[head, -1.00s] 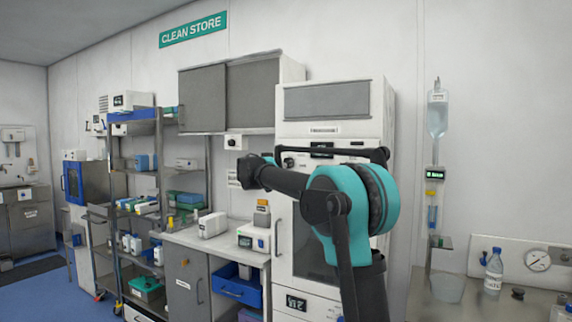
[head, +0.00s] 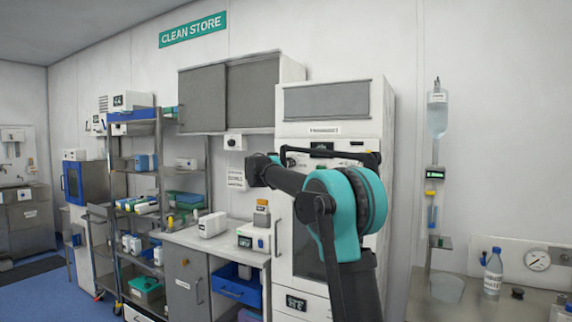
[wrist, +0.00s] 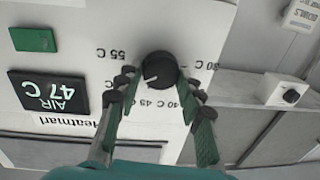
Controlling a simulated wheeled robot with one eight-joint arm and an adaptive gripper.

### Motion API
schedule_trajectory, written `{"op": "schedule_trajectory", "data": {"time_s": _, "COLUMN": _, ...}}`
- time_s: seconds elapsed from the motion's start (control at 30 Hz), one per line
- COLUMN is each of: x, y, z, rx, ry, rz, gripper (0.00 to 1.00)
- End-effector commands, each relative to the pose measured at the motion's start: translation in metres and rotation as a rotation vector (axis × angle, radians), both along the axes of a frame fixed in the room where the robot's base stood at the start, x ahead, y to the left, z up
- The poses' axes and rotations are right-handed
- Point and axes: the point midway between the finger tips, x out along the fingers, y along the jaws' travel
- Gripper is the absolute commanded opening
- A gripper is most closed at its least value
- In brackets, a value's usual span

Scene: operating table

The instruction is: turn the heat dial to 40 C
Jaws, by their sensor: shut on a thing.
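The heat dial (wrist: 158,68) is a round black knob on the white face of the warming cabinet (wrist: 75,25). The wrist view shows it upside down, with printed marks for 55 C, 45 C, 40 C and another at the right. Its white pointer line slants to the lower left, between the 55 C and 45 C marks. A lit display (wrist: 48,92) beside it reads AIR 47 C. My gripper (wrist: 156,86) has its fingers on either side of the dial, shut on it. In the head view my arm partly hides the cabinet front.
A green block (wrist: 33,39) sits near the display. A white box with a knob (wrist: 291,95) is on the wall at the right of the wrist view. In the head view, a worktop (head: 185,236) with boxes stands left of the cabinet, and a shelf rack (head: 160,215) beyond it.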

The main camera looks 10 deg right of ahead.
Motion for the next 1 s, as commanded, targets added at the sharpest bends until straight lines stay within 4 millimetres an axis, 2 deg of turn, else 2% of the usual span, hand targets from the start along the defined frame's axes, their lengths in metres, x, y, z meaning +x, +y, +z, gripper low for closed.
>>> {"op": "schedule_trajectory", "data": {"time_s": 0.1, "x": -0.0002, "y": -0.0001, "z": 0.0000, "rx": 0.000, "ry": 0.000, "rz": 0.000, "gripper": 0.09}}
{"op": "schedule_trajectory", "data": {"time_s": 0.47, "x": 0.0000, "y": 0.0001, "z": 0.0002, "rx": -0.058, "ry": 0.043, "rz": -0.001, "gripper": 0.09}}
{"op": "schedule_trajectory", "data": {"time_s": 1.0, "x": 0.0011, "y": 0.0018, "z": 0.0006, "rx": -0.425, "ry": 0.311, "rz": 0.000, "gripper": 0.09}}
